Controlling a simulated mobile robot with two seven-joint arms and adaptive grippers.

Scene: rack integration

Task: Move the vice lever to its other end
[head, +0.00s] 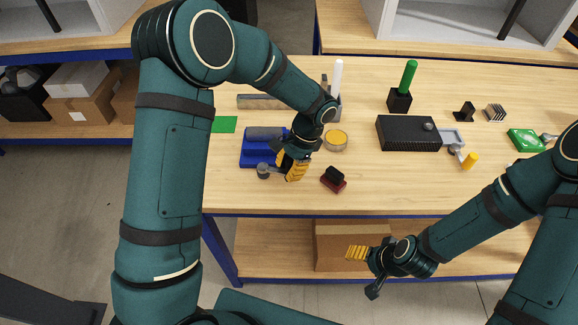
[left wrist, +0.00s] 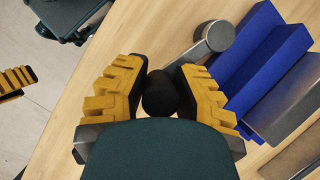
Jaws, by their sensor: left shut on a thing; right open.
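The blue vice (head: 258,147) stands on the table left of centre, with a grey jaw bar on it. In the left wrist view the vice (left wrist: 262,52) is at upper right. Its grey lever (left wrist: 187,58) runs from a round grey hub (left wrist: 215,36) to a black ball end (left wrist: 160,94). My left gripper (head: 293,169) is at the vice's front right; in the left wrist view its yellow-padded fingers (left wrist: 160,92) are shut on the black ball end. My right gripper (head: 362,271) is open and empty, in front of the table's front edge.
A red and black stamp (head: 334,179) is close to the right of my left gripper. A round yellow-topped tin (head: 336,140) is behind it. A black box (head: 408,133) and a green-handled tool in a holder (head: 404,88) stand further right. The table front (head: 420,192) is clear.

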